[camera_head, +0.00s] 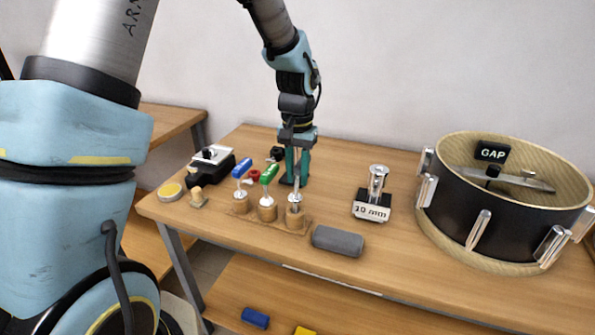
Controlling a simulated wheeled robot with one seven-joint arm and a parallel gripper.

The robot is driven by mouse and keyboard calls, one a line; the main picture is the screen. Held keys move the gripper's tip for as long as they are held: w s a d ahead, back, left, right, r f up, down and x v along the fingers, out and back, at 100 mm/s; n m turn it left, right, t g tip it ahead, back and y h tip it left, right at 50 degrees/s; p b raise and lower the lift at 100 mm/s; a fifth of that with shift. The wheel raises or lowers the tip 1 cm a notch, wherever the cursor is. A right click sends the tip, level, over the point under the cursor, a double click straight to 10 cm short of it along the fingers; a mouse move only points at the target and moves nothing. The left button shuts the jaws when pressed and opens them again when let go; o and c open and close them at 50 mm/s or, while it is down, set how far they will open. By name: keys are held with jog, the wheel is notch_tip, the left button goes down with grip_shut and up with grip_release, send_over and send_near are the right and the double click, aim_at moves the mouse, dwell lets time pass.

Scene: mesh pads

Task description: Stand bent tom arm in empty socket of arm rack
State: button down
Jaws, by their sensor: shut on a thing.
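The arm rack (267,223) is a low wooden strip with round wooden sockets near the table's front edge. A blue-topped arm (242,170) stands in its left socket and a green-topped arm (268,175) in its middle one. My gripper (297,177) points down behind and above the right socket (295,219), shut on the bent tom arm (296,197), a thin metal rod. The rod is upright and its lower end overlaps the top of the right socket in this view. I cannot tell whether it is inside. The fingers hide the rod's upper part.
A grey roll (338,241) lies just right of the rack. A "10 mm" block (372,206) with a metal cylinder stands farther right, then a large drum (460,215). A black box (211,168), a yellow-topped tin (170,191) and a small wooden piece (198,197) are left.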

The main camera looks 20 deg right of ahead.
jog(key=shift+f+b, duration=0.8)
jog(key=shift+f, duration=0.7)
jog(key=c, duration=0.6)
grip_release()
jog(key=shift+o, duration=0.2)
notch_tip(320, 180, up, 11)
jog(key=shift+f+b, duration=0.1)
jog(key=shift+b, duration=1.05)
